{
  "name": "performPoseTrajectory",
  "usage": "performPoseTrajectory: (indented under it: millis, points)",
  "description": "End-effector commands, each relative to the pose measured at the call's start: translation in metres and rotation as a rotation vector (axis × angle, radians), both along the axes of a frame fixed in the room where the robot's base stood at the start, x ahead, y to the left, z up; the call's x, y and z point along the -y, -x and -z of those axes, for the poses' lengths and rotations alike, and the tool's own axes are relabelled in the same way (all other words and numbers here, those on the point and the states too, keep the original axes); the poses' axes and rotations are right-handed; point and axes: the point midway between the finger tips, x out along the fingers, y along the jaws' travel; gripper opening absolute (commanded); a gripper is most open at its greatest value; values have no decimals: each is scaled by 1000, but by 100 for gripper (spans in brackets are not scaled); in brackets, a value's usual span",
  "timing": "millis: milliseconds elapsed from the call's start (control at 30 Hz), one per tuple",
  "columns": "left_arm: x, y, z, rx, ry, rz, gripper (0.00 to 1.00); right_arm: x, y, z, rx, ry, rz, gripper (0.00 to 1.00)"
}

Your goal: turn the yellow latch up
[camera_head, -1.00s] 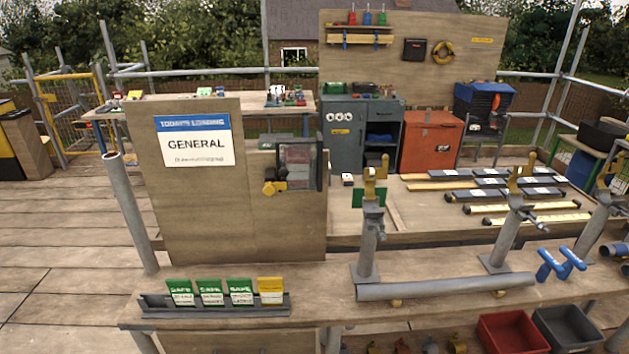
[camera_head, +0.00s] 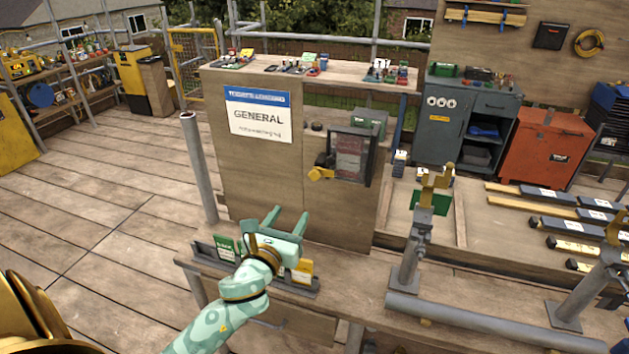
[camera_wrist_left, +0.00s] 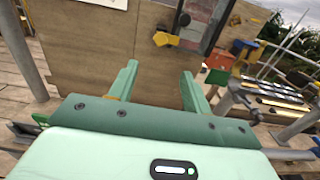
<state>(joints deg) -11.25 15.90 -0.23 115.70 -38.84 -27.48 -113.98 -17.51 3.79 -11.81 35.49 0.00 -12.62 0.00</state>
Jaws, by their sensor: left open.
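The yellow latch (camera_head: 320,173) sits at the lower left edge of a small framed window (camera_head: 350,156) in the upright plywood panel (camera_head: 277,189). Its yellow knob points left. The latch also shows in the left wrist view (camera_wrist_left: 165,39), above and beyond my fingers. My left gripper (camera_head: 284,217) is open and empty, below and to the left of the latch and apart from it. In the left wrist view its two green fingers (camera_wrist_left: 157,84) stand apart with bare panel between them. My right gripper is not in view.
A rack of green and yellow cards (camera_head: 302,271) stands on the bench beneath my left gripper and is partly hidden by it. A steel post with a clamp (camera_head: 415,245) stands to the right of the panel. A white sign (camera_head: 260,123) hangs at upper left.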

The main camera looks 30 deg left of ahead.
Motion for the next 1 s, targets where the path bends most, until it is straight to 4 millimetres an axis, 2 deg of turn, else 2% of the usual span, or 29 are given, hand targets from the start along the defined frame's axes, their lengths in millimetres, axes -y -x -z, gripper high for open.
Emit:
performPoseTrajectory:
  millis: [400, 533, 700, 1000]
  points:
    - [-24, -99, 0, 2, 5, -1, 49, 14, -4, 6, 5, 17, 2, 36]
    - [-29, -123, 0, 2, 7, 0, 49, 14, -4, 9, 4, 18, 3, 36]
    - [-34, -141, 0, 0, 6, 1, 49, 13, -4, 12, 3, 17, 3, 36]
    - [-35, -146, 0, 1, 7, 1, 49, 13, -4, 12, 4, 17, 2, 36]
